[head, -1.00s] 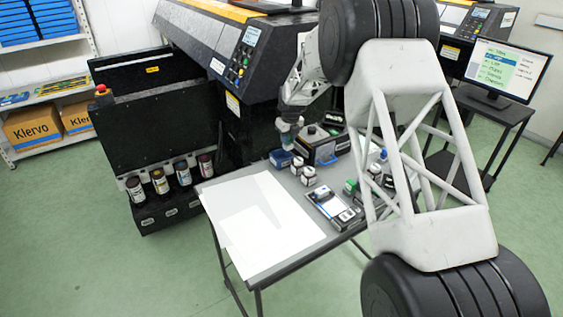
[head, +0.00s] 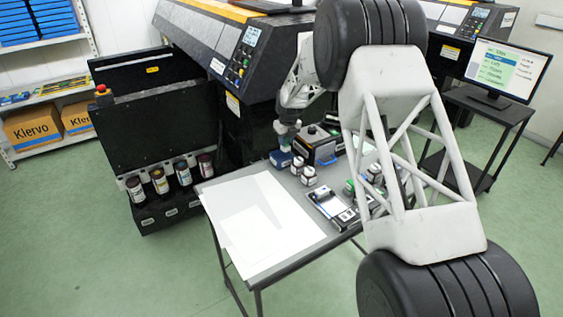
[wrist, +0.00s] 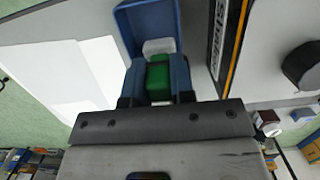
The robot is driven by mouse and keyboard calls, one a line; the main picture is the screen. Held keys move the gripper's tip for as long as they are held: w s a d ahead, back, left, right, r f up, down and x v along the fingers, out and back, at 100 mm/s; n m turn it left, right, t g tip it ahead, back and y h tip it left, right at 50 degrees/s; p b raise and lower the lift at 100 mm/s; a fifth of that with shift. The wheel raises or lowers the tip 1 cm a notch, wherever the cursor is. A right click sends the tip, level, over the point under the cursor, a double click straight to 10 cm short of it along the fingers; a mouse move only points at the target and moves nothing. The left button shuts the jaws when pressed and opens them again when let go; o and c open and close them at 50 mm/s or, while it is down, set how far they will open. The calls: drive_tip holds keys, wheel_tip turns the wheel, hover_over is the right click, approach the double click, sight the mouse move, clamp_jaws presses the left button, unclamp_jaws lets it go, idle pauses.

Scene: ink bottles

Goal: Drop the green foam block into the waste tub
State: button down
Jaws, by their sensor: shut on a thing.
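The green foam block (wrist: 158,78) is between the fingers of my gripper (wrist: 158,82) in the wrist view, and the gripper is shut on it. The blue waste tub (wrist: 130,22) opens just beyond and below the block. In the head view my gripper (head: 286,143) is over the small blue tub (head: 280,159) at the table's back edge. The block is too small there to make out clearly. A whitish piece (wrist: 158,46) shows beyond the block, apparently inside the tub. The tub's near part is hidden by the fingers and block.
A black box with a blue handle (head: 322,148) stands right of the tub. Small white-and-black bottles (head: 309,176) stand in front of it. A tray (head: 328,208) lies farther right. White sheets (head: 262,225) cover the table's left part.

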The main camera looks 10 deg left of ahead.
sight(286, 148)
drive_tip(key=shift+f, duration=2.15)
drive_tip(key=c, duration=0.9)
unclamp_jaws()
drive_tip(key=shift+r, duration=0.15)
drive_tip(key=shift+s+d+r, duration=0.15)
drive_tip(key=shift+r, duration=1.1)
drive_tip(key=shift+s+d+r, duration=0.15)
drive_tip(key=shift+r, duration=1.05)
drive_tip(key=shift+s+d+r, duration=0.15)
drive_tip(key=shift+r, duration=1.1)
